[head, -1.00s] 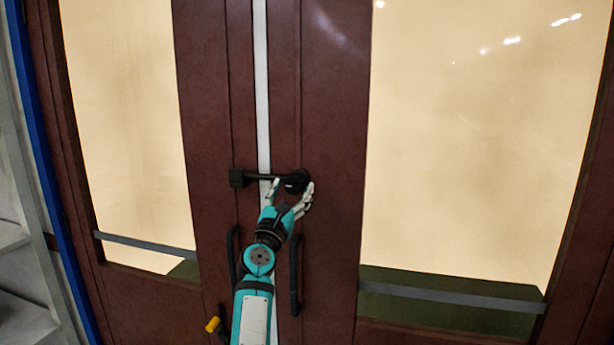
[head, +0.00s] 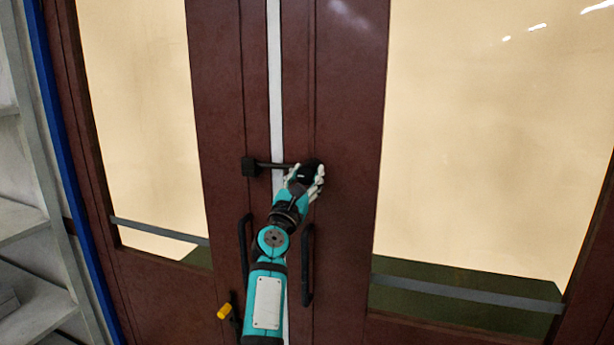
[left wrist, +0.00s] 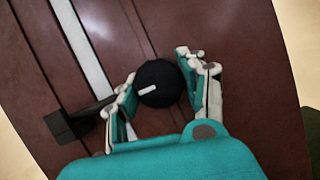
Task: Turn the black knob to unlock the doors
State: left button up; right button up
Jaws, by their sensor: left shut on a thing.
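The black knob (head: 312,168) is on the right-hand brown door, at the right end of a black latch bar (head: 272,165). The bar spans the pale gap between the doors to a black block (head: 249,167) on the left-hand door. My left gripper (head: 307,178) is at the knob. In the left wrist view the round knob (left wrist: 162,80) with a short white mark sits between the fingers of my left gripper (left wrist: 157,84), which are shut on its sides. The block (left wrist: 60,127) shows at lower left there. My right gripper is out of view.
Two black vertical handles, left (head: 244,255) and right (head: 307,265), flank my forearm below the latch. A yellow-ended piece (head: 224,311) is at lower left. Large glass panes (head: 480,140) fill the doors. Grey shelving (head: 22,225) stands at far left.

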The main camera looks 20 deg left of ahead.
pick_arm(q)
grip_shut()
jog(key=shift+m, duration=0.5)
jog(key=m+h+b, duration=0.1)
jog(key=m+h, duration=0.1)
jog(key=m, duration=0.1)
jog(key=shift+a+m+g, duration=0.1)
jog(key=shift+m+g, duration=0.2)
jog(key=shift+m, duration=0.1)
jog(key=m+g+h+b, duration=0.1)
jog(key=m+h, duration=0.1)
jog(key=m, duration=0.1)
jog(key=shift+m, duration=0.4)
jog(key=m+g+h, duration=0.1)
jog(key=m, duration=0.2)
jog(key=shift+r+m, duration=0.1)
jog(key=shift+m, duration=0.2)
jog(key=m+g, duration=0.1)
jog(key=m, duration=0.1)
jog(key=m+g+h+p, duration=0.1)
jog(key=m, duration=0.2)
jog(key=m+p, duration=0.1)
jog(key=m, duration=0.1)
jog(key=shift+r+m+g, duration=0.1)
jog(key=shift+m+g, duration=0.2)
jog(key=shift+g, duration=0.1)
jog(key=shift+m+g+p, duration=0.4)
jog(key=shift+m+p, duration=0.05)
jog(key=shift+m, duration=0.65)
jog(key=shift+f, duration=0.2)
